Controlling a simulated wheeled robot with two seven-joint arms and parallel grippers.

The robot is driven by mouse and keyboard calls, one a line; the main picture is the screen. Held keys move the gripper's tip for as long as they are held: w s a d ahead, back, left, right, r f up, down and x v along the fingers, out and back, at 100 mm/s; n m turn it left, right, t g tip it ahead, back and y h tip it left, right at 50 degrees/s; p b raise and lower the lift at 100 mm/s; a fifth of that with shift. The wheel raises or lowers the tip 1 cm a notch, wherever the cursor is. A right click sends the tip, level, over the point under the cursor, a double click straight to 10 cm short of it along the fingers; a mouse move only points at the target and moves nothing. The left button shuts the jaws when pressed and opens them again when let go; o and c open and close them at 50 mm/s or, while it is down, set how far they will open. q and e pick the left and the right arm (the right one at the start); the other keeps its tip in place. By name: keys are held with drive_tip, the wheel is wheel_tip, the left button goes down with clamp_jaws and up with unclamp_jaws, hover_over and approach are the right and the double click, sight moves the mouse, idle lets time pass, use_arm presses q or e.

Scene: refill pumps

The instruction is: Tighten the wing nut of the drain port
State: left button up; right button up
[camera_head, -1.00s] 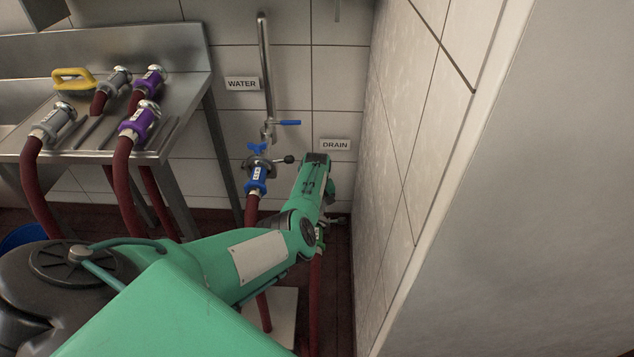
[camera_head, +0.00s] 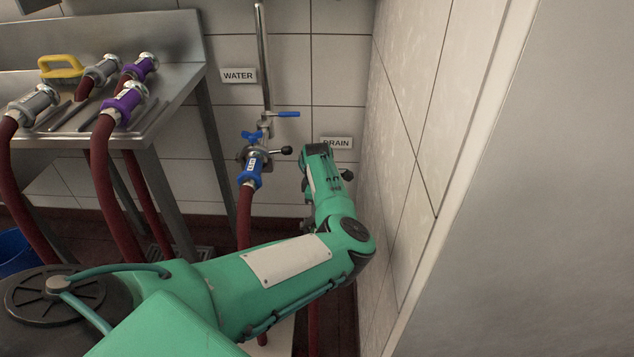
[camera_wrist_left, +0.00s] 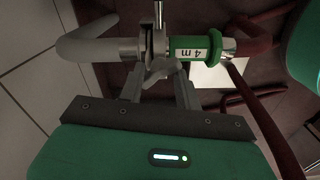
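In the left wrist view the drain port is a grey curved pipe (camera_wrist_left: 95,46) joined by a clamp (camera_wrist_left: 157,45) to a green hose coupling (camera_wrist_left: 190,48) marked "4 m". A metal wing nut (camera_wrist_left: 160,70) sits at the clamp. My left gripper (camera_wrist_left: 158,84) has its two fingers apart, one on each side of the wing nut. I cannot tell whether either finger touches it. In the head view my left arm hides most of the drain port and the gripper, below the DRAIN sign (camera_head: 337,142). My right gripper is not in view.
The tiled side wall (camera_head: 410,150) is close on the right. A steel bench (camera_head: 150,135) with several hose ends and a yellow-handled brush (camera_head: 60,67) stands left.

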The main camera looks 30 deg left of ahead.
use_arm(q)
drive_tip(key=shift+f+n+b, duration=0.25)
drive_tip(key=shift+n+b, duration=0.35)
drive_tip(key=shift+b, duration=0.25)
drive_tip(key=shift+r+n, duration=0.5)
wheel_tip(320, 180, up, 13)
drive_tip(key=p, duration=1.2)
drive_tip(key=shift+f+p, duration=0.15)
drive_tip(key=shift+p, duration=0.15)
